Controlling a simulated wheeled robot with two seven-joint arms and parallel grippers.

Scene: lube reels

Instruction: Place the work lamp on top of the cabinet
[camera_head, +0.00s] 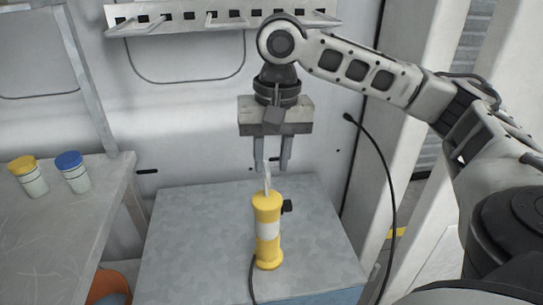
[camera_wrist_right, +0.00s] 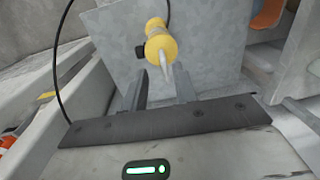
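The yellow work lamp (camera_head: 267,248) with a pale middle band stands upright on the grey cabinet top (camera_head: 190,245), near its front part. A dark knob sticks out at its side and a pale hook rises from its top. My right gripper (camera_head: 272,165) hangs just above and slightly behind the lamp, fingers down. Its fingers are apart with nothing held between them. In the right wrist view, the lamp (camera_wrist_right: 160,45) lies beyond the two spread fingers (camera_wrist_right: 158,92), its hook toward them. My left gripper is not in view.
A workbench (camera_head: 55,245) on the left holds a yellow-lidded jar (camera_head: 30,177) and a blue-lidded jar (camera_head: 74,173). An orange bucket (camera_head: 108,286) sits below. A wall rack (camera_head: 225,20) is behind my right gripper. A black cable (camera_head: 392,190) hangs at the right.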

